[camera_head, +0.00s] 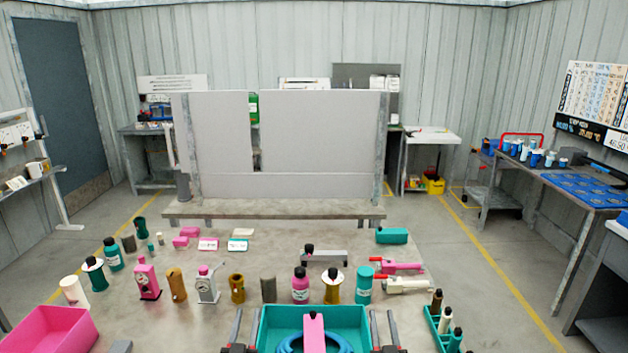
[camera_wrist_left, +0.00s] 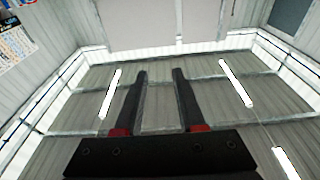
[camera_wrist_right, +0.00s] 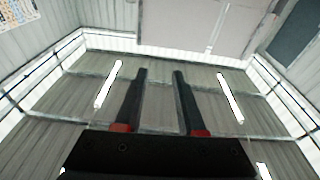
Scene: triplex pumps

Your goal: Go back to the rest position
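My left gripper (camera_head: 243,325) is at the bottom of the head view, left of a teal bin (camera_head: 268,322). Its two dark fingers stand apart with nothing between them, as the left wrist view (camera_wrist_left: 160,90) shows. My right gripper (camera_head: 383,327) is right of the teal bin, also with fingers apart and empty in the right wrist view (camera_wrist_right: 157,90). Both wrist views look up at the ceiling and walls. The teal bin holds a blue ring (camera_head: 290,344) and a pink part (camera_head: 314,328).
The grey table (camera_head: 215,262) carries several bottles and pump parts, including a pink bottle (camera_head: 300,287) and a teal cylinder (camera_head: 364,287). A pink bin (camera_head: 55,328) stands at the left front, a teal rack (camera_head: 440,325) at the right. A grey panel (camera_head: 320,130) stands behind.

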